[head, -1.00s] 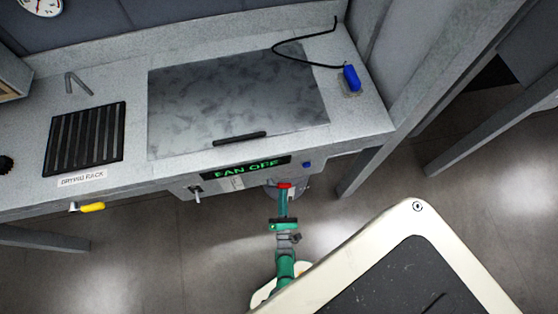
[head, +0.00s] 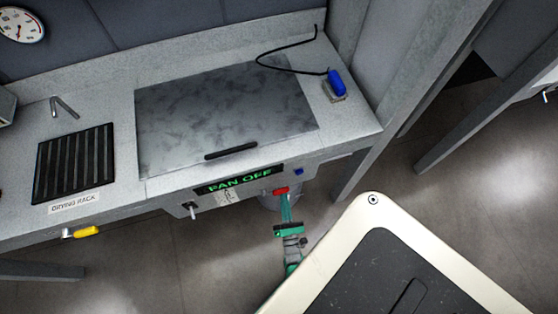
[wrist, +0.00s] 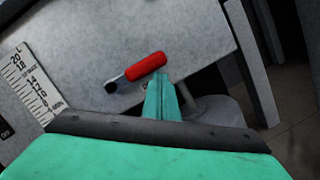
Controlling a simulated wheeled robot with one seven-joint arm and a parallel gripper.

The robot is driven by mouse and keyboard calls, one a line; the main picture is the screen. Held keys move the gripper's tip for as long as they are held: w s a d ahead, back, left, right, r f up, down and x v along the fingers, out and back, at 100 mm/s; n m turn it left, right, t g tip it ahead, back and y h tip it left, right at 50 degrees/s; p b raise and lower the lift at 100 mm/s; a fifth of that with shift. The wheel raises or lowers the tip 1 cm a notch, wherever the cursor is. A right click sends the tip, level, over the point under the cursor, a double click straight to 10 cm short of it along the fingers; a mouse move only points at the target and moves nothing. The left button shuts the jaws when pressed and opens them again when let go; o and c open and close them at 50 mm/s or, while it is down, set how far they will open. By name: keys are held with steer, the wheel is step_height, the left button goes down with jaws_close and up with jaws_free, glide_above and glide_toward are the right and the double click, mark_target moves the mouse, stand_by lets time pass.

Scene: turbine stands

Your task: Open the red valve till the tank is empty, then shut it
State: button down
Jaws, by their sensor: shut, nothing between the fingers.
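The red valve handle (head: 281,190) sticks out from the bench front below the fan sign. In the wrist view the red handle (wrist: 146,66) lies tilted, its right end higher, with a dark pivot at its left end. My gripper (head: 286,208) is shut and empty, just below the handle. In the wrist view its green fingers (wrist: 166,98) are together, with their tips beside the underside of the handle. I cannot tell whether they touch it. A white level scale (wrist: 27,85) with numbers shows on the front panel; no liquid level can be read.
A grey round vessel (wrist: 215,110) stands below the handle. The bench has a marbled lid (head: 225,110), a drying rack (head: 75,162), a blue item (head: 336,83) on a cord and a lit "FAN OFF" sign (head: 238,180). A yellow handle (head: 87,231) sits at left. Floor in front is open.

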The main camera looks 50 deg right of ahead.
steer(key=shift+d+r, duration=0.1)
steer(key=shift+r, duration=0.05)
stand_by(0.3)
steer(key=shift+s, duration=0.1)
steer(key=v, duration=1)
steer(key=shift+s+a, duration=0.2)
steer(key=shift+a, duration=0.15)
steer(key=a+r+m+y, duration=0.4)
steer(key=a+r+m, duration=0.3)
steer(key=r, duration=0.5)
steer(key=s+a+r+m+y, duration=0.1)
steer(key=a+r+m+y, duration=0.3)
steer(key=a+r+m, duration=0.3)
steer(key=s+a+r+m+y, duration=0.1)
steer(key=a+r+m+y, duration=0.3)
steer(key=r, duration=1.3)
steer(key=a+m, duration=0.2)
steer(key=a, duration=0.2)
steer(key=shift+s+r+m+g, duration=0.15)
steer(key=shift+s+m+g, duration=0.15)
steer(key=shift+m, duration=0.1)
